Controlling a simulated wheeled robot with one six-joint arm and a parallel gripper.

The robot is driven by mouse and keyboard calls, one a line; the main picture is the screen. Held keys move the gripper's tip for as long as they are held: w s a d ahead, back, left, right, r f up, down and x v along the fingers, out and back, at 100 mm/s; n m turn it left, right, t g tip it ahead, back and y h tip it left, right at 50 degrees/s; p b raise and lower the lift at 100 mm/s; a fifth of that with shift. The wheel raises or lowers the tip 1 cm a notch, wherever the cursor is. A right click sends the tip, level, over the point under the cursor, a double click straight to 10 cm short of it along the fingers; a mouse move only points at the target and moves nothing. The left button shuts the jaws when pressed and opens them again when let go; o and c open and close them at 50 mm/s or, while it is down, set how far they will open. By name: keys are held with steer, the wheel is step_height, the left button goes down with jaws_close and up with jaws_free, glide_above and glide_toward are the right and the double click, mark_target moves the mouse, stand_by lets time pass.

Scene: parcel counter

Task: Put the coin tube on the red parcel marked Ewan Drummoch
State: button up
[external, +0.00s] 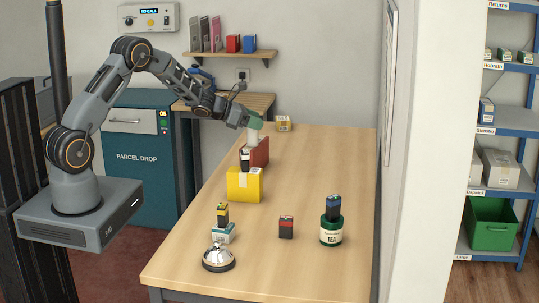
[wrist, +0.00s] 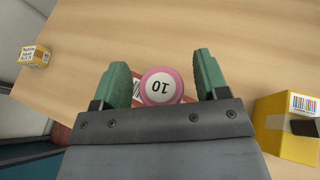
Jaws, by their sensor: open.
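The coin tube (wrist: 161,87) is pale with a pink rim and a "10" on its end. In the wrist view it sits between the two green fingers of my gripper (wrist: 160,66), which are apart, with a gap on each side. In the external view the tube (external: 252,138) appears to stand upright on the red parcel (external: 260,153), right under my gripper (external: 254,121). The red parcel (wrist: 140,97) is mostly hidden below my gripper in the wrist view, with part of a white label showing. I cannot read the name on it.
A yellow parcel (external: 244,187) with a small black-and-white item (external: 245,159) on top stands in front. A small yellow box (external: 283,124) is at the back. A bell (external: 218,258), a dark box (external: 286,227) and a green tea tin (external: 331,232) stand nearer.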

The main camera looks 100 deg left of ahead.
steer(key=b+v, duration=0.2)
steer(key=v, duration=0.9)
steer(key=w+d+r+m+g+h, duration=0.1)
steer(key=w+d+r+m+h, duration=0.15)
steer(key=d+m, duration=0.4)
steer(key=w+d+r+m+h, duration=0.1)
steer(key=w+d+m+h, duration=0.2)
steer(key=d, duration=0.7)
steer(key=w+d+r+m+g+h, duration=0.1)
steer(key=w+d+m+h, duration=0.15)
steer(key=d+m, duration=0.5)
steer(key=s+d+m+g, duration=0.2)
steer(key=d+m, duration=0.3)
steer(key=d, duration=0.3)
steer(key=s+d+m+g, duration=0.2)
steer(key=d+m, duration=0.2)
steer(key=d, duration=0.3)
steer(key=s+d+m+g+y, duration=0.1)
steer(key=s+d+m+y, duration=0.2)
steer(key=s+d+m, duration=0.4)
steer(key=s+m, duration=0.2)
steer(key=m, duration=0.5)
steer(key=shift+s+d+r+m+g, duration=0.25)
steer(key=shift+s+r+m+g, duration=0.05)
steer(key=shift+s+r, duration=0.1)
